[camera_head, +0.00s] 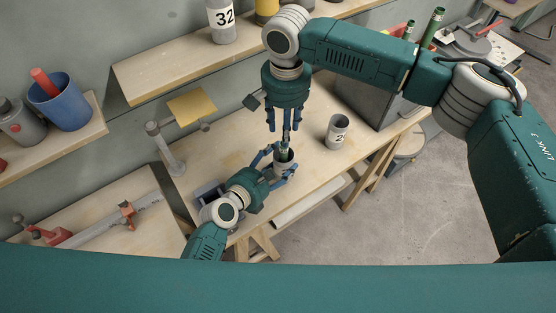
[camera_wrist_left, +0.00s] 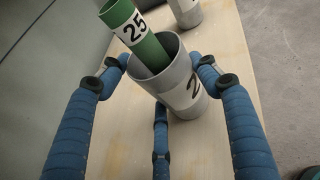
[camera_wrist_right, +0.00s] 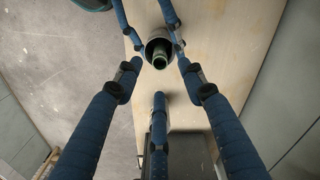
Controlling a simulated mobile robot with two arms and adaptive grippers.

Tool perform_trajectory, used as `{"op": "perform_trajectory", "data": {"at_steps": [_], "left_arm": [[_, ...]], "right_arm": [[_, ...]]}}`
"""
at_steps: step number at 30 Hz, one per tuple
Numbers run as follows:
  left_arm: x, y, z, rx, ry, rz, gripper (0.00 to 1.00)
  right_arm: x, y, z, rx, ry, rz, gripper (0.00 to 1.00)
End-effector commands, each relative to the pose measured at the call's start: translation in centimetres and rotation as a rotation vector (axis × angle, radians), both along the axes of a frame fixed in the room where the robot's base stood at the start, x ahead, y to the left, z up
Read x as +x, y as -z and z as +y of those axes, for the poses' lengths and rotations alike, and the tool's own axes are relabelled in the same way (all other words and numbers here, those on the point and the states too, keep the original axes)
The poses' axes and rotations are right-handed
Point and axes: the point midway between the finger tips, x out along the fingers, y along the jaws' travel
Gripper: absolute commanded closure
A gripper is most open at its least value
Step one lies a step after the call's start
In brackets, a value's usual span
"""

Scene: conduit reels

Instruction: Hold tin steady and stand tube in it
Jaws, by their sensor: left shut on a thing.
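The grey tin (camera_head: 283,169) with a white number label stands on the workbench. My left gripper (camera_head: 280,163) is shut around it, with fingers on both sides in the left wrist view (camera_wrist_left: 165,66). The green tube (camera_head: 284,153) has its lower end inside the tin. In the left wrist view the tube (camera_wrist_left: 151,52), marked 25, leans against the rim. My right gripper (camera_head: 284,128) points down above the tube. In the right wrist view its fingers are spread, with gaps beside the tube (camera_wrist_right: 161,60). The tin's floor is hidden.
Another grey tin (camera_head: 338,132) stands to the right on the workbench (camera_head: 310,180). A large grey box (camera_head: 368,98) is behind it. A lamp-like stand (camera_head: 170,152) and a dark tray (camera_head: 207,194) are at the left. A shelf (camera_head: 190,65) runs above the bench.

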Motion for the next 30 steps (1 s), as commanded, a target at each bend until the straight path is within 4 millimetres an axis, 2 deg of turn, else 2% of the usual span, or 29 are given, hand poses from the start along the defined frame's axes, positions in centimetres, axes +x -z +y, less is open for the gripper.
{"op": "perform_trajectory", "data": {"at_steps": [5,8,15,21,25,30], "left_arm": [[0.0,0.0,0.0,0.001,0.0,0.001,0.64],[0.0,0.0,0.0,0.001,0.0,0.001,0.64],[0.0,0.0,0.0,0.001,0.0,0.001,0.64],[0.0,0.0,0.0,0.001,0.0,0.001,0.64],[0.0,0.0,0.0,0.001,0.0,0.001,0.64],[0.0,0.0,0.0,0.001,0.0,0.001,0.64]], "right_arm": [[0.0,-0.5,0.0,0.001,0.0,-0.001,0.6],[0.1,-1.8,0.1,0.002,0.0,-0.002,0.6],[0.1,-6.9,0.1,0.002,-0.001,-0.003,0.6],[0.1,-10.4,0.0,0.002,0.0,-0.001,0.6],[0.0,-11.6,0.0,0.001,0.0,0.0,0.6],[0.0,-12.0,0.0,-0.001,0.0,0.001,0.6]]}}
